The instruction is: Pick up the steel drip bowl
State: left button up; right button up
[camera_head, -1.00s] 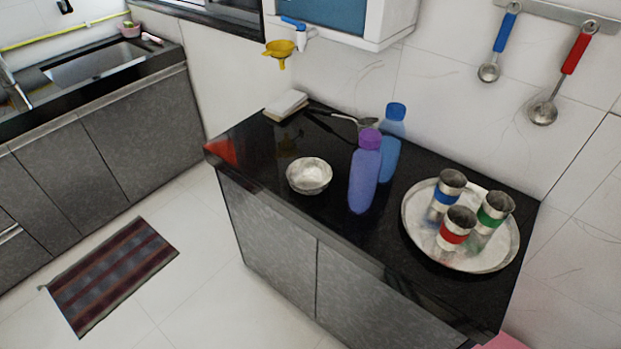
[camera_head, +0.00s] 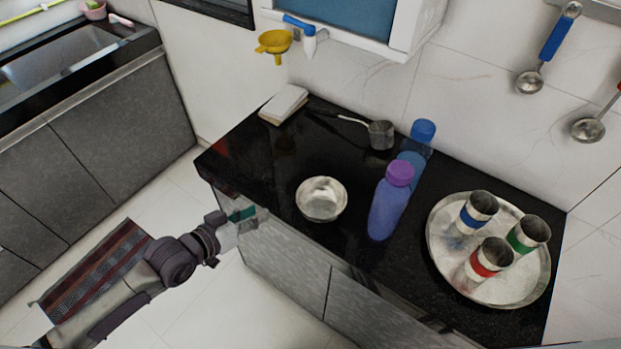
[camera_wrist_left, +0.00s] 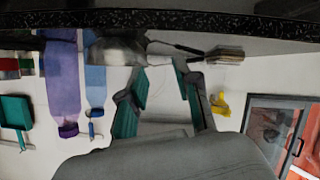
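The steel drip bowl (camera_head: 321,205) stands upright and empty on the black counter, left of the purple-capped bottle. In the left wrist view, which looks upside down, the bowl (camera_wrist_left: 116,52) shows at the upper left of the fingers. My left gripper (camera_head: 243,214) has teal finger pads and is at the counter's front edge, left of the bowl and apart from it. In the left wrist view the gripper (camera_wrist_left: 160,76) has its fingers spread with nothing between them. My right gripper is not in view.
A purple-capped bottle (camera_head: 388,209) and a blue bottle (camera_head: 421,138) stand right of the bowl. A round tray (camera_head: 515,288) with three banded steel cups is further right. A steel dipper (camera_head: 381,135) and white block (camera_head: 284,104) lie behind. The counter left of the bowl is clear.

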aim_at(321, 202)
pick_arm(q)
jog(key=shift+h, duration=0.6)
jog(key=w+d, duration=0.1)
jog(key=d, duration=0.1)
jog(key=w+d, duration=0.3)
jog(key=d, duration=0.1)
jog(key=shift+w+d+r+p, duration=0.3)
jog(key=shift+r, duration=0.1)
jog(key=shift+w+d+f, duration=0.15)
jog(key=shift+w+d, duration=0.15)
jog(key=shift+w, duration=0.05)
jog(key=shift+w+d, duration=0.25)
jog(key=shift+d, duration=0.05)
jog(key=p+x, duration=0.1)
jog(key=x, duration=0.3)
jog(key=shift+w+d+f, duration=0.1)
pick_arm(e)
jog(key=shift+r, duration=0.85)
pick_arm(q)
jog(key=shift+c, duration=0.3)
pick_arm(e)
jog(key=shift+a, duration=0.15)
pick_arm(q)
grip_shut()
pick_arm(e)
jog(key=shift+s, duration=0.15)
